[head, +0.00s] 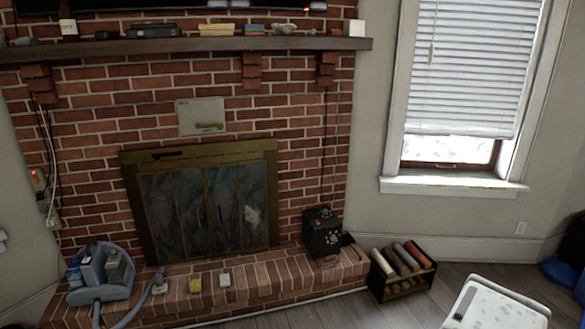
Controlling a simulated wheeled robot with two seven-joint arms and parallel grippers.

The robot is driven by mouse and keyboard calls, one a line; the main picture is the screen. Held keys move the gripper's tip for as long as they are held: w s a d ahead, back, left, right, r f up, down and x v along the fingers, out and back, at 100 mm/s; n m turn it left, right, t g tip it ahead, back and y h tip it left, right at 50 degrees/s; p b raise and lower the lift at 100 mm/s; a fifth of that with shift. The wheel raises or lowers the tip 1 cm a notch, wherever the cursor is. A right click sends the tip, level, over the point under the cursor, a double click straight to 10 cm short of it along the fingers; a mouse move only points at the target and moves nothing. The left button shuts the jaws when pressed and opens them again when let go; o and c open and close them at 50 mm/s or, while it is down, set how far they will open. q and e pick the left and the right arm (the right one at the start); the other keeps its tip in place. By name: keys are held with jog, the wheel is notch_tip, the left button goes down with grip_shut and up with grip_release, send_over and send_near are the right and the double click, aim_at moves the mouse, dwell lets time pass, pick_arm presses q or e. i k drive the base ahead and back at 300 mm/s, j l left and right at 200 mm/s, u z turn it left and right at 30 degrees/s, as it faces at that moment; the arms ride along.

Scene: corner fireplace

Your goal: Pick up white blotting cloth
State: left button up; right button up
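A small folded white piece (224,280) lies on the brick hearth in front of the fireplace doors; it may be the white blotting cloth, but it is too small to be sure. A small yellow block (195,286) lies just left of it, apart from it. Another small pale item (160,288) lies further left, by a grey hose. Neither of my grippers shows in the head view.
A grey cleaning machine (101,274) with a hose stands at the hearth's left end. A black box (322,234) stands at its right end. A rack of rolls (402,269) is on the floor. A white-topped piece (499,308) is at bottom right.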

aim_at(224, 279)
jog(key=i, duration=1.75)
